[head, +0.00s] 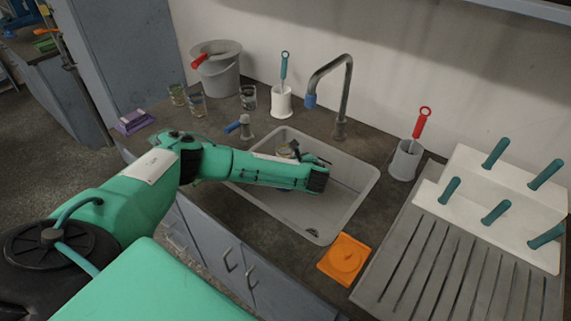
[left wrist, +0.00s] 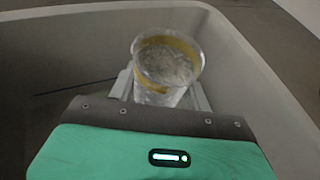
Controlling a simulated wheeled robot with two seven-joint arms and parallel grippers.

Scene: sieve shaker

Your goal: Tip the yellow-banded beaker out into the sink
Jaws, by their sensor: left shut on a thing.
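The yellow-banded beaker (left wrist: 167,65) is clear, with a yellow band below its rim. In the left wrist view it stands between the fingers of my left gripper (left wrist: 165,92), which is shut on it. Its mouth faces up toward the camera, and I cannot tell how full it is. The grey sink (head: 345,205) is a rectangular basin set in the dark counter. My right gripper is not in view.
A tap (head: 347,90) rises behind the sink. Glass beakers (head: 197,104) and a grey bucket (head: 217,72) stand at the back left. Brush holders (head: 404,160) stand behind the sink. An orange mat (head: 344,260) and a white peg rack (head: 490,210) are to the right.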

